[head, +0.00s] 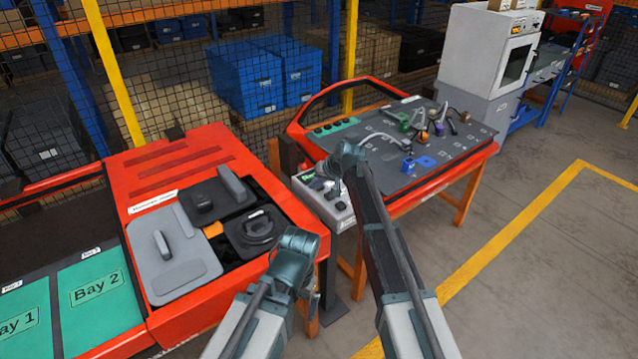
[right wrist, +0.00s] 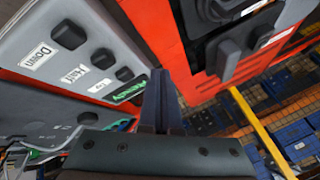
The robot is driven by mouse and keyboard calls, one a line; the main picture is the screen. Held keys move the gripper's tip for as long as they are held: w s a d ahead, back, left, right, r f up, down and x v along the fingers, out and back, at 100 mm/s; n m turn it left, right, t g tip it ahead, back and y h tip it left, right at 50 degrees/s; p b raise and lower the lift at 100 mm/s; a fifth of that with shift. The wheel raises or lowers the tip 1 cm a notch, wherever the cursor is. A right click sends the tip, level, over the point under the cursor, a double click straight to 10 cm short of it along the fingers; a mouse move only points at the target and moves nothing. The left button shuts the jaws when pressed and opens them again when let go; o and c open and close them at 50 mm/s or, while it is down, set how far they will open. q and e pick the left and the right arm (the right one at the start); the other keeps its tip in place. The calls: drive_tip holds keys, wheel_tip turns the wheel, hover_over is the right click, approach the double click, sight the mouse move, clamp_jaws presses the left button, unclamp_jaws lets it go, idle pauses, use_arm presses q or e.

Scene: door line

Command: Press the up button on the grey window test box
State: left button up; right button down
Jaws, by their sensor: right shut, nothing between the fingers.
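The grey window test box (head: 341,217) stands at the near left corner of the sloping red-framed bench in the head view. In the right wrist view its light grey face (right wrist: 90,20) carries three dark buttons in a row, beside labels that seem to read Down, Half and Up. The button by the smallest label, the up button (right wrist: 124,73), is nearest a green Ready strip (right wrist: 130,91). My right gripper (right wrist: 160,75) is shut and empty, its fingertips just right of the strip, apart from the up button.
The red console (head: 190,140) with a grey door panel (head: 170,255) lies left of the box. The bench's dark board (head: 400,180) holds several small fittings behind and right of it. Open floor (head: 530,270) lies to the right.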

drive_tip(key=w+d+r+m+t+y, duration=0.1)
drive_tip(key=w+d+r, duration=0.1)
drive_tip(key=w, duration=0.8)
drive_tip(key=shift+w+r+t+p, duration=0.2)
drive_tip(key=shift+r+t+p, duration=0.15)
drive_tip(key=shift+r, duration=0.25)
wheel_tip(320, 180, down, 9)
drive_tip(key=b, duration=0.9)
idle(1.0)
drive_tip(key=shift+f+b, duration=0.3)
drive_tip(key=shift+b, duration=0.05)
